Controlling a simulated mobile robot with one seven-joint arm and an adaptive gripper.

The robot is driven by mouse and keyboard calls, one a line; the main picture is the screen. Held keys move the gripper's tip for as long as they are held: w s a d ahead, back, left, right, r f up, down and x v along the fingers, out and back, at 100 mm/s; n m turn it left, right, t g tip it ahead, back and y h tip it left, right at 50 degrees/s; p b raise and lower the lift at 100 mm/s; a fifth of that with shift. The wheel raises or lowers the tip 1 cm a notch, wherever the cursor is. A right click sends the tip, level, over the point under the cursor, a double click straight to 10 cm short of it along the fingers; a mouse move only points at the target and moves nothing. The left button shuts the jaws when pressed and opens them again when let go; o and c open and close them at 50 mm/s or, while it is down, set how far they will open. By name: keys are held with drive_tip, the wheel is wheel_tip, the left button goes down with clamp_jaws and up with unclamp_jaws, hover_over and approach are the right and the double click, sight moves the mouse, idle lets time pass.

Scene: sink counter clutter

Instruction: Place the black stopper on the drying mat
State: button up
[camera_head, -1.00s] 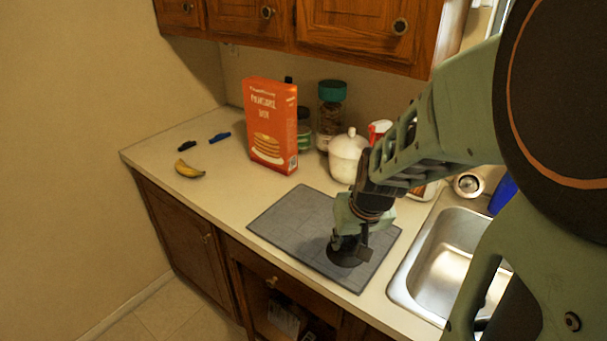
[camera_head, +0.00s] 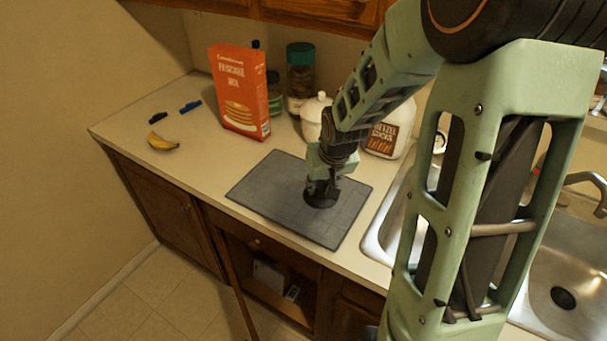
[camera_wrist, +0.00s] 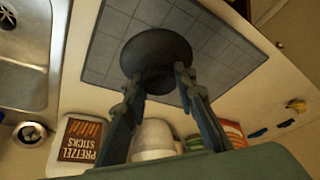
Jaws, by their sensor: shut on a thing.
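The black stopper (camera_head: 321,197) is a dark round disc. It is at the right part of the grey drying mat (camera_head: 264,191) in the head view. My gripper (camera_head: 322,186) is above it, shut on its upper part. In the wrist view the stopper (camera_wrist: 157,56) lies between the two fingertips of my gripper (camera_wrist: 160,82), with its wide round face towards the mat (camera_wrist: 222,52). I cannot tell whether its underside touches the mat or sits just above it.
A pancake mix box (camera_head: 238,92), a jar (camera_head: 300,72), a white lidded pot (camera_head: 314,118) and a pretzel sticks container (camera_head: 388,134) stand behind the mat. A banana (camera_head: 162,142) and two markers lie left. The sink (camera_head: 376,243) is right of the mat.

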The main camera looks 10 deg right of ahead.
drive_tip(key=w+f+b, duration=0.1)
drive_tip(key=f, duration=0.1)
drive_tip(key=w+f+b, duration=0.3)
drive_tip(key=w+f, duration=0.1)
drive_tip(key=shift+w+a+b, duration=0.1)
drive_tip(key=shift+a+b, duration=0.15)
drive_tip(key=shift+b, duration=0.05)
drive_tip(key=shift+w+f+b, duration=0.15)
drive_tip(key=shift+f+b, duration=0.55)
drive_tip(key=shift+f, duration=0.15)
drive_tip(key=shift+w+f+b, duration=0.1)
drive_tip(key=shift+f+b, duration=0.6)
drive_tip(key=shift+f, duration=0.1)
drive_tip(key=shift+f, duration=0.1)
drive_tip(key=shift+f, duration=0.2)
drive_tip(key=o, duration=1.2)
drive_tip(key=shift+r, duration=0.1)
drive_tip(key=shift+c, duration=0.2)
drive_tip(key=shift+r, duration=0.15)
drive_tip(key=shift+r, duration=0.25)
drive_tip(key=p+v, duration=0.1)
drive_tip(key=v, duration=1)
drive_tip(key=shift+s+r, duration=0.2)
drive_tip(key=shift+r, duration=0.1)
